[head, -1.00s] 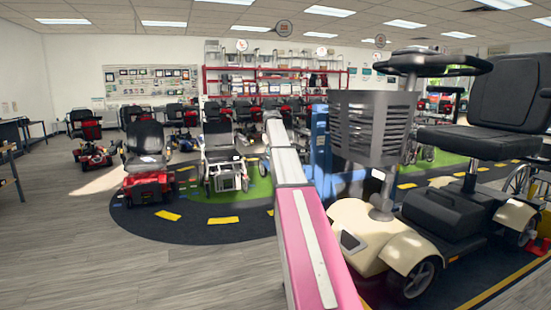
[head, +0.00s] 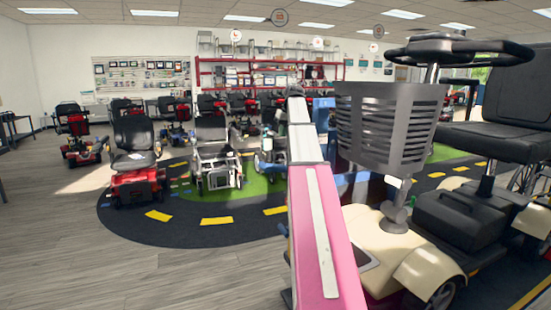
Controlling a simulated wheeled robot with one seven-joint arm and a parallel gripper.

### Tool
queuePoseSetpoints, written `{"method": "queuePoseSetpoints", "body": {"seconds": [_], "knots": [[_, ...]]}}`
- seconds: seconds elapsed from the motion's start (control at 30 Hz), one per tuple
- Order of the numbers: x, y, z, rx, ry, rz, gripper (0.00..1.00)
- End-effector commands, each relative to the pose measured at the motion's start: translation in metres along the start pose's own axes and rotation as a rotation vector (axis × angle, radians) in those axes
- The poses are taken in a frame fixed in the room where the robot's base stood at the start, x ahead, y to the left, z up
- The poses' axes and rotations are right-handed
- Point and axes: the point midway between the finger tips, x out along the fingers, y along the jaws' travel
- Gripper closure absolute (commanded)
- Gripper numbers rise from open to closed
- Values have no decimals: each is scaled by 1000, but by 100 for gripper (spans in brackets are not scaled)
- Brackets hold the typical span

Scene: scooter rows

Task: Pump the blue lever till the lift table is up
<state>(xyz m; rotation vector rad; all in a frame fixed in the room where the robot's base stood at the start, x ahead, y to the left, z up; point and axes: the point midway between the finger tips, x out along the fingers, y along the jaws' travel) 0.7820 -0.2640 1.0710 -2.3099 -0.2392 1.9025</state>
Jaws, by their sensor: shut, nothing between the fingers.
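A blue upright structure (head: 323,112) stands just beyond my pink and white arm, mostly hidden by the arm and the scooter basket. A lower blue part (head: 349,184) shows under the basket. I cannot tell whether either belongs to the lift table. No lever can be made out, and the table's height cannot be judged. My arm reaches forward up the middle of the head view. My gripper cannot be made out at its far end.
A cream scooter (head: 372,232) with a grey basket (head: 388,125) stands close on the right. Grey floor (head: 90,265) at front left is clear.

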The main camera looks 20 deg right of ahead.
Motion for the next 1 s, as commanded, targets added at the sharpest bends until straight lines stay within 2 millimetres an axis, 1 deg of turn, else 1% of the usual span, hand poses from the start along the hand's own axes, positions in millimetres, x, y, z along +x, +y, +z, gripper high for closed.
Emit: {"method": "queuePoseSetpoints", "body": {"seconds": [0.17, 0.7, 0.8, 1.0], "knots": [[14, 0, 1, 0, -2, 0, 100], [110, 0, 1, 0, -2, 1, 100], [123, 0, 0, 0, -1, 1, 100], [138, 0, 0, 0, 0, 1, 100]]}}
